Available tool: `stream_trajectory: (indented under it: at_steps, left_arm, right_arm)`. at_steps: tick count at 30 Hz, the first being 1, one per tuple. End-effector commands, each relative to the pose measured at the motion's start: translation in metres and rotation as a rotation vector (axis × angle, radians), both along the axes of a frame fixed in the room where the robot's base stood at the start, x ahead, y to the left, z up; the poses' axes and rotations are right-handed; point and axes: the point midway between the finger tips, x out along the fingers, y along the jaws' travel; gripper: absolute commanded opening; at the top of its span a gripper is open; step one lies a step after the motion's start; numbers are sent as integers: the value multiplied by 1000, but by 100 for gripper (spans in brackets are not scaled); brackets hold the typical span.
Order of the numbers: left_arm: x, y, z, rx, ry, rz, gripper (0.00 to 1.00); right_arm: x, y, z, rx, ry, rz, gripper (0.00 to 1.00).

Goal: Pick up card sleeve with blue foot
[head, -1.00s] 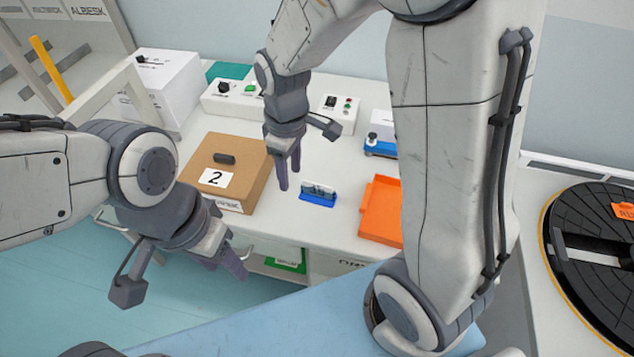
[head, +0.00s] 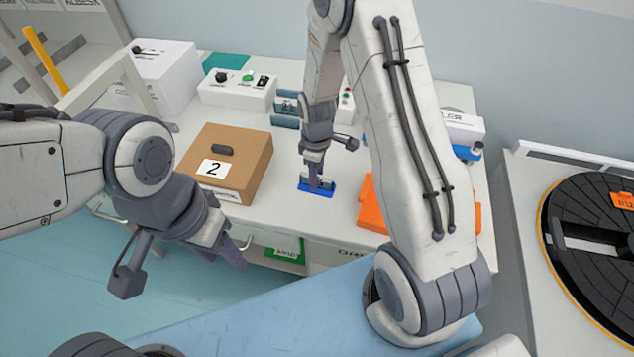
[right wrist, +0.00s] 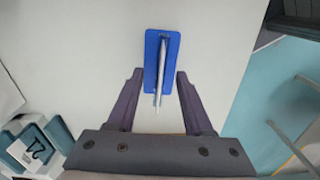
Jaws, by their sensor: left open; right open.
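The card sleeve with blue foot (head: 316,187) stands on the white table, right of the brown box. In the right wrist view the blue foot (right wrist: 151,66) lies flat with the thin sleeve edge-on along its middle. My right gripper (head: 315,180) is over it, open, and partly hides the sleeve in the head view. In the right wrist view its fingers (right wrist: 157,78) are on either side of the near end of the sleeve and foot, with nothing gripped. My left gripper (head: 239,257) is open and empty, off the table's front edge at the left.
A brown box marked 2 (head: 255,174) stands left of the sleeve. An orange tray (head: 371,212) is to the right, partly behind my right arm. Grey-blue holders (head: 285,121) and a white control box (head: 240,92) stand farther back. A black round turntable (head: 600,290) is at far right.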

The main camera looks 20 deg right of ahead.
Motion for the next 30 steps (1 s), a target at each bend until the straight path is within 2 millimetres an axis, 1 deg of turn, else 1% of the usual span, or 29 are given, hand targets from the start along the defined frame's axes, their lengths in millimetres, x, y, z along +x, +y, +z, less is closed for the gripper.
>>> stream_trajectory:
  at_steps: [1, 4, 7, 12, 13, 14, 15, 16, 17, 30]
  left_arm:
    - [0, 0, 3, 0, 0, 0, 50]
    - [0, 0, 4, 0, 0, 0, 50]
    - [0, 0, 4, 0, 0, 0, 50]
    - [0, 0, 4, 0, 0, 0, 50]
    - [0, 0, 4, 0, 0, 0, 50]
    - [0, 0, 4, 0, 0, 0, 50]
    - [0, 0, 4, 0, 0, 0, 50]
    - [0, 0, 4, 0, 0, 0, 50]
    - [0, 0, 4, 0, 0, 0, 50]
    - [0, 0, 3, 0, 0, 0, 50]
  right_arm:
    - [-1, 0, -7, 0, 4, 0, 51]
    - [0, 0, -17, 0, 1, 0, 51]
    - [0, 0, -21, 0, -1, 0, 51]
    - [1, 0, -21, 0, -2, 0, 51]
    - [1, 0, -21, 0, -2, 0, 47]
    - [1, 0, -21, 0, -1, 0, 36]
    - [1, 0, -21, 0, -1, 0, 21]
    - [0, 0, -21, 0, -1, 0, 9]
    - [0, 0, -21, 0, -1, 0, 0]
    - [1, 0, -18, 0, -2, 0, 0]
